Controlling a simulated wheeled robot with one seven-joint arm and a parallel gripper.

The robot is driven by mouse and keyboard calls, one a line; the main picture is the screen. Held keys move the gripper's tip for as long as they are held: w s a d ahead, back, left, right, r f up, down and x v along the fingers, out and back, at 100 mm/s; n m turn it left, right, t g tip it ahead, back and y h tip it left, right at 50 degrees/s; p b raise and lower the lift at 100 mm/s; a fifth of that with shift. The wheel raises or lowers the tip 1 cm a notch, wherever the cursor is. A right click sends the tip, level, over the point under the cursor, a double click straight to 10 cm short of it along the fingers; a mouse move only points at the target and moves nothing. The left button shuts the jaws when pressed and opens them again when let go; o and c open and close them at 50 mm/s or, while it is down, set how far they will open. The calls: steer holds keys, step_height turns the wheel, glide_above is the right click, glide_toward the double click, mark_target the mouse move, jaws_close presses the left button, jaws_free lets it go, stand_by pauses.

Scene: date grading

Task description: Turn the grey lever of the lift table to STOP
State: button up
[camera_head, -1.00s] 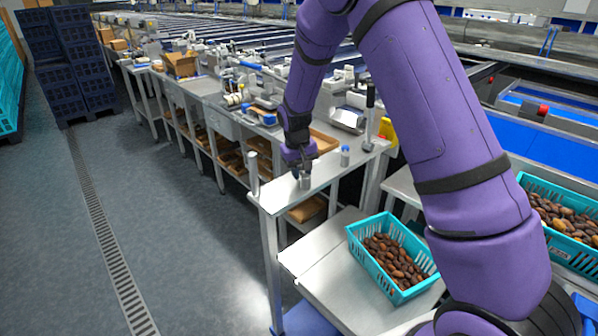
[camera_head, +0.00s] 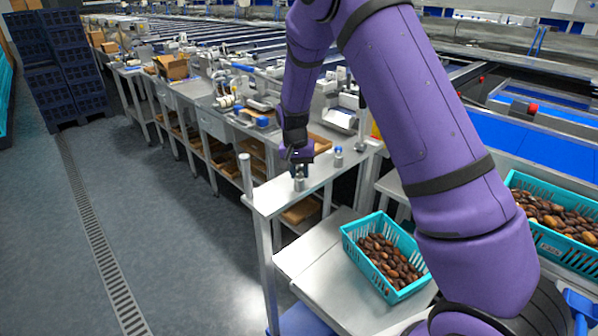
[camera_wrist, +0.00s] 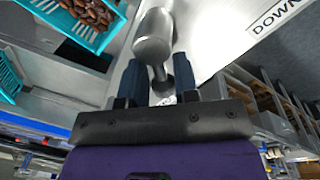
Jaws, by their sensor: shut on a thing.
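The grey lever (camera_head: 299,184) stands on the narrow metal top (camera_head: 270,198) in the head view. My gripper (camera_head: 299,170) reaches down onto it from above. In the wrist view the lever (camera_wrist: 155,38) shows as a rounded metal head on a thin stem, between the two dark fingers of my gripper (camera_wrist: 154,68). The gripper is shut on the lever. A label reading DOWN (camera_wrist: 272,14) is on the metal plate right of the lever. No STOP mark can be read, and the fingers partly hide the lever's lower part.
A small blue-topped grey piece (camera_head: 338,158) stands right of the lever. An upright post (camera_head: 246,175) rises at the top's left end. A teal crate (camera_head: 349,243) of dates stands on the lower metal table, another (camera_head: 527,182) at right. The floor (camera_head: 180,250) at left is clear.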

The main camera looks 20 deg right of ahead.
steer(key=shift+w+d, duration=0.1)
steer(key=o, duration=0.9)
steer(key=shift+w+a+r, duration=0.1)
steer(key=shift+a+r, duration=0.1)
steer(key=shift+r, duration=1.6)
steer(key=shift+w+a+r, duration=0.1)
steer(key=shift+a+r, duration=0.05)
steer(key=shift+r, duration=1.65)
steer(key=shift+a+r, duration=0.2)
steer(key=shift+r, duration=1.6)
